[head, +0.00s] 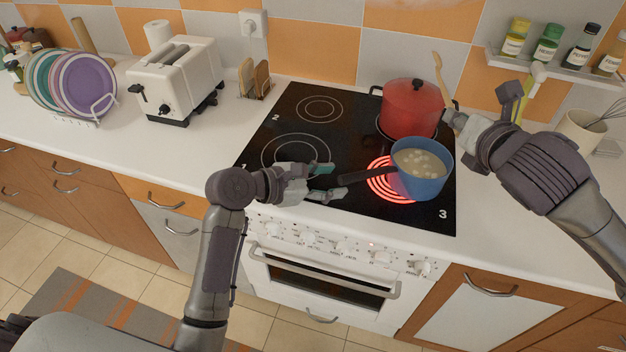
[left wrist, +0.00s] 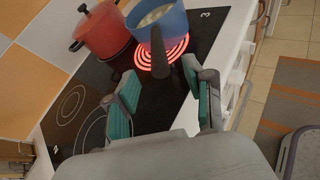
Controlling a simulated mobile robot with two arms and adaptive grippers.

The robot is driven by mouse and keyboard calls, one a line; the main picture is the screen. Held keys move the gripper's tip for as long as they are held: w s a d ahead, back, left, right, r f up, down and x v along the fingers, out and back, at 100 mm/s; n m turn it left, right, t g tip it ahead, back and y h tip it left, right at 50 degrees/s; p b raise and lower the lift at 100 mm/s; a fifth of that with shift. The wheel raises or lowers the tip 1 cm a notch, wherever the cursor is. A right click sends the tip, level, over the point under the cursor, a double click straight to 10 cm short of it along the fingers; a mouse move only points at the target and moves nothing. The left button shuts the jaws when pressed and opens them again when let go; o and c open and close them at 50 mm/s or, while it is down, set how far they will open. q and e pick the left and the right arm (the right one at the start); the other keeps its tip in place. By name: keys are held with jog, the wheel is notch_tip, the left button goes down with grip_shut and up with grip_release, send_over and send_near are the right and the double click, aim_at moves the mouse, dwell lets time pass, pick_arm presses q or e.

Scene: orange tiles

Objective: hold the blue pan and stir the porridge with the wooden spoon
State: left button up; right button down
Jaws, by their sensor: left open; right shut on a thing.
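The blue pan (head: 424,186) sits on the front right burner, which glows red. Pale porridge with lumps (head: 419,162) is inside it. Its dark handle (head: 362,174) points left toward my left gripper. In the left wrist view the pan (left wrist: 160,22) and handle (left wrist: 158,55) lie ahead, between the open fingers.
A red pot (head: 411,108) with a lid stands on the back right burner, close behind the pan. A spice shelf (head: 555,67) and a crock with a whisk (head: 582,131) are at the right. A toaster (head: 175,82) and a plate rack (head: 100,108) stand at the left. The left burners are bare.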

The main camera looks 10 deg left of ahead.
aim_at(356, 178)
pick_arm(q)
jog(key=x, duration=0.7)
jog(key=shift+w+d, duration=0.1)
jog(key=shift+c, duration=0.4)
grip_shut()
dwell(1.2)
dwell(0.4)
jog(key=o, duration=1)
grip_release()
pick_arm(e)
jog(key=shift+r, duration=0.1)
